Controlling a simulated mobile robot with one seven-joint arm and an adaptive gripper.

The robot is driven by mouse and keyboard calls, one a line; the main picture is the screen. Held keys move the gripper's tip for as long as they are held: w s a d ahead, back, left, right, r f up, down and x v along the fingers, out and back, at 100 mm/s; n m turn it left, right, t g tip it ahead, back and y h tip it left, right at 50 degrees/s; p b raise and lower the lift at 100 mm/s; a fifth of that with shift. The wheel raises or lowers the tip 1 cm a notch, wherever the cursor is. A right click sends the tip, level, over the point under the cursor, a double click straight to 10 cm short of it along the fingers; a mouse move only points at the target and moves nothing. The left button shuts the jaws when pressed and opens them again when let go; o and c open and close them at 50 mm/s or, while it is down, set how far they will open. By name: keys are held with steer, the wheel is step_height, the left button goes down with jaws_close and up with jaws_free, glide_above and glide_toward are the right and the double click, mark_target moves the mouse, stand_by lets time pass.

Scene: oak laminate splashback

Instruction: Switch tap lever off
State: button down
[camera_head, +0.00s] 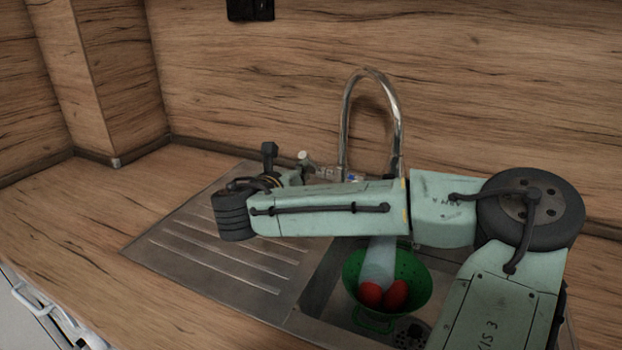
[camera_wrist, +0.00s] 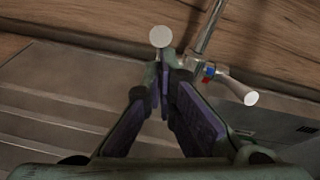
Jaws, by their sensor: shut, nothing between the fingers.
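The chrome tap (camera_head: 397,115) stands behind the sink with a tall curved spout. A pale stream of water (camera_head: 378,262) falls into the green colander. In the wrist view the tap body (camera_wrist: 207,72) has a red and blue mark. One lever with a round pale end (camera_wrist: 160,37) points toward the camera just beyond my fingertips; another lever (camera_wrist: 236,88) sticks out to the right. A pale lever end (camera_head: 304,157) also shows in the head view. My gripper (camera_wrist: 164,78) is shut and empty, beside the tap body. Whether it touches the lever I cannot tell.
The green colander (camera_head: 428,272) holds red round items (camera_head: 371,294) in the sink basin (camera_head: 318,295). The ribbed steel drainer (camera_head: 200,250) lies to the left, clear. The wooden splashback (camera_head: 250,75) is close behind the tap. A black socket (camera_head: 250,9) is on the wall.

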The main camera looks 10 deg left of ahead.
steer(key=shift+w+d+r+p, duration=0.15)
steer(key=shift+w+r+p, duration=0.15)
steer(key=shift+w+r, duration=0.3)
steer(key=shift+w+d+r+p, duration=0.1)
steer(key=shift+w+r+p, duration=0.3)
steer(key=shift+r, duration=0.45)
steer(key=shift+w+d+r+p, duration=0.15)
steer(key=shift+w+r+p, duration=0.1)
steer(key=shift+w+r, duration=0.4)
steer(key=shift+r, duration=0.1)
steer(key=shift+r, duration=0.15)
